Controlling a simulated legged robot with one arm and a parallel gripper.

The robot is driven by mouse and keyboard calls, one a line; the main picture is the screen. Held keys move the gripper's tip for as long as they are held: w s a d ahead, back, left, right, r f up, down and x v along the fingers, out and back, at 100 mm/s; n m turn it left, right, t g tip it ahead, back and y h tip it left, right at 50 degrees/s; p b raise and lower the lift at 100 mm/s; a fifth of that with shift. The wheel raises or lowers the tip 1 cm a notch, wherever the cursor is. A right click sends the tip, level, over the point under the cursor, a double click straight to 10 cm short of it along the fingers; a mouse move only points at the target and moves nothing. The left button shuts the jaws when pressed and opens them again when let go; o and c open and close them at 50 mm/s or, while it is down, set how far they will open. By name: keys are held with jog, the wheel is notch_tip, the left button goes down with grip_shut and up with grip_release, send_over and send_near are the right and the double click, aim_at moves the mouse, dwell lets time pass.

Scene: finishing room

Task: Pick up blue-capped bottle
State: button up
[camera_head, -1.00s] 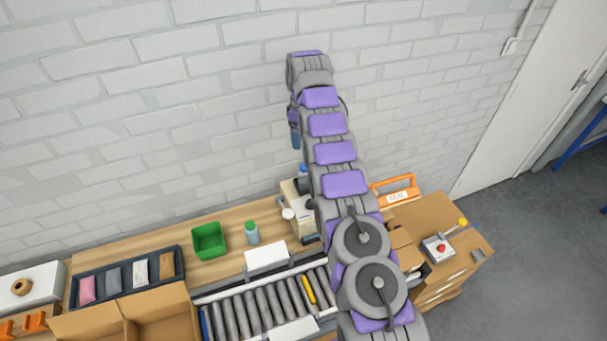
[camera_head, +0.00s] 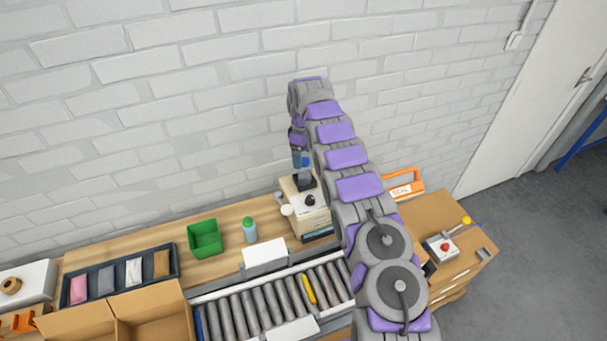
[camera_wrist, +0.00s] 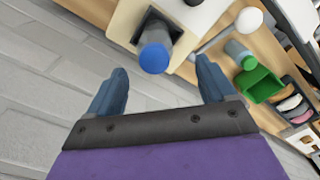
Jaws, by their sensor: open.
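The blue-capped bottle (camera_wrist: 154,57) stands in a dark holder on a beige machine (camera_head: 310,218). In the wrist view its round blue cap faces me, between and just beyond the fingertips. In the head view a bit of its blue cap (camera_head: 305,162) shows beside my fingers; the arm and holder hide much of the bottle. My gripper (camera_wrist: 162,70) is open and empty, one finger to each side of the cap line, apart from it. In the head view my gripper (camera_head: 297,163) hangs above the machine.
A green-capped bottle (camera_head: 250,231) and a green bin (camera_head: 206,239) stand on the wooden bench left of the machine. A roller conveyor (camera_head: 265,308) runs in front. A brick wall (camera_head: 180,110) is close behind. An orange-handled item (camera_head: 404,186) stands to the right.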

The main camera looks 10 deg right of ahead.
aim_at(304, 160)
jog(key=shift+w+d+f, duration=0.1)
jog(key=shift+d+f, duration=0.2)
jog(key=shift+f, duration=0.35)
notch_tip(304, 160, down, 5)
jog(key=shift+w+d+r+p, duration=0.1)
jog(key=shift+p, duration=0.2)
jog(key=shift+r, duration=0.1)
jog(key=c, duration=1.1)
